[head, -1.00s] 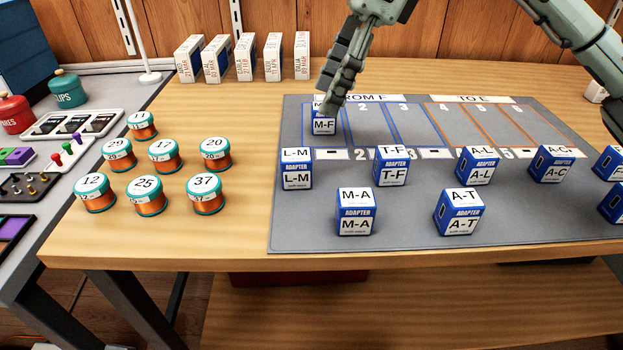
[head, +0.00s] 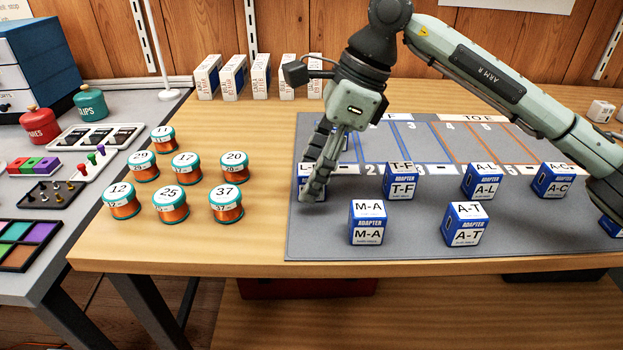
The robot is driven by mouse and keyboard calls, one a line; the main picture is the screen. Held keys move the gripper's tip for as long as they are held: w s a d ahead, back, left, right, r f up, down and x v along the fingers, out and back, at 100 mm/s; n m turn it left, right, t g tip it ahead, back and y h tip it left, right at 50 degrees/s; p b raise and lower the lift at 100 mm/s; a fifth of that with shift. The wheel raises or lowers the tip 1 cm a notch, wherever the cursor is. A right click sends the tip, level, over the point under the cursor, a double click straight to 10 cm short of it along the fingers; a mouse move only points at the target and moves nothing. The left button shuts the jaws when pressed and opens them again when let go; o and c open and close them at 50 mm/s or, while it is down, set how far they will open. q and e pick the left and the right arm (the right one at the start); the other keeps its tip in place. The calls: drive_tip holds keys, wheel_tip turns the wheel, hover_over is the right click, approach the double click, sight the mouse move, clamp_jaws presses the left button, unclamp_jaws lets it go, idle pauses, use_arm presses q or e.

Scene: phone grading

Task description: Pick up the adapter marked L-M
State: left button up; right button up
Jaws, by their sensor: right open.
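The adapter marked L-M (head: 303,169) is a blue and white box at the left side of the grey mat (head: 400,218). It is mostly hidden behind my right gripper (head: 312,192), and only slivers of its top and left side show. My right gripper is open and points down, with its fingers at the box. I cannot tell whether they touch it or stand around it. My left gripper is not in view.
The M-F box (head: 345,143) is partly hidden behind the gripper. Boxes T-F (head: 401,188) and M-A (head: 367,235) stand close on the right. Copper spools (head: 226,210) stand left of the mat. The mat's front edge is clear.

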drive_tip(key=c, duration=1.1)
drive_tip(key=shift+c, duration=0.2)
drive_tip(key=shift+r, duration=0.15)
